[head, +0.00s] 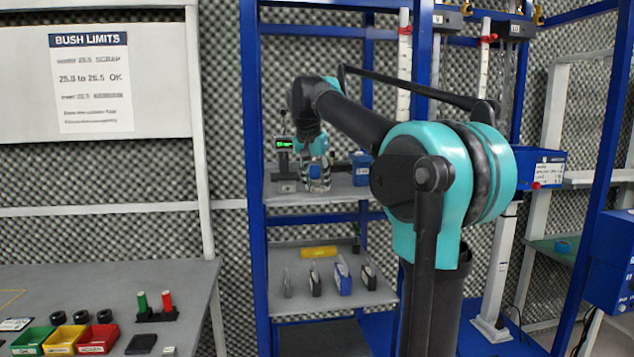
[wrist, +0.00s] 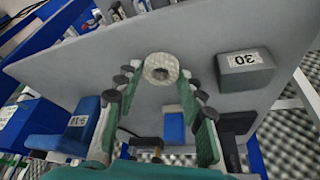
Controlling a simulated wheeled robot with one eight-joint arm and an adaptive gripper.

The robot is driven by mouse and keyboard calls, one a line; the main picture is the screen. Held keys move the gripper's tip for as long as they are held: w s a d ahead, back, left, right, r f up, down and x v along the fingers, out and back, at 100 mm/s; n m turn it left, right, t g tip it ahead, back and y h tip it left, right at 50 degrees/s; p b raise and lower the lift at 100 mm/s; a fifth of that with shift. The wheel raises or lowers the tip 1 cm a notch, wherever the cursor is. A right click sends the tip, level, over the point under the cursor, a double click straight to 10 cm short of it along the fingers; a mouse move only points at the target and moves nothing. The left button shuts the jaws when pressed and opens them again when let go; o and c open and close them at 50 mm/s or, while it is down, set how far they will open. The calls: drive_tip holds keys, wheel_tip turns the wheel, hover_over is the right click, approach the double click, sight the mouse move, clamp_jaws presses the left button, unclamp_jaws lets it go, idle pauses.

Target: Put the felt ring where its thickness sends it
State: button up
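The felt ring (wrist: 161,68), a short whitish roll with a hole in its end, is in the wrist view on or just above the grey shelf. My gripper (wrist: 160,84) has its fingers spread to either side of it, with small gaps apparent, so it looks open around the ring and not closed on it. In the head view my gripper (head: 318,184) is low over the middle shelf (head: 340,190) of the blue rack; the ring cannot be made out clearly there. A device with a green-lit display (head: 284,143) stands left of the gripper.
A grey block marked 30 (wrist: 246,70) and a labelled blue block (wrist: 72,128) flank the fingers. A limits sign (head: 92,82) hangs at left. Green (head: 33,341), yellow (head: 64,340) and red (head: 99,339) bins stand on the left table. Blue rack posts are close to my arm.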

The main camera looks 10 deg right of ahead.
drive_tip(key=shift+o, duration=0.7)
drive_tip(key=shift+r, duration=0.15)
drive_tip(key=v, duration=1.2)
drive_tip(key=shift+s, duration=0.15)
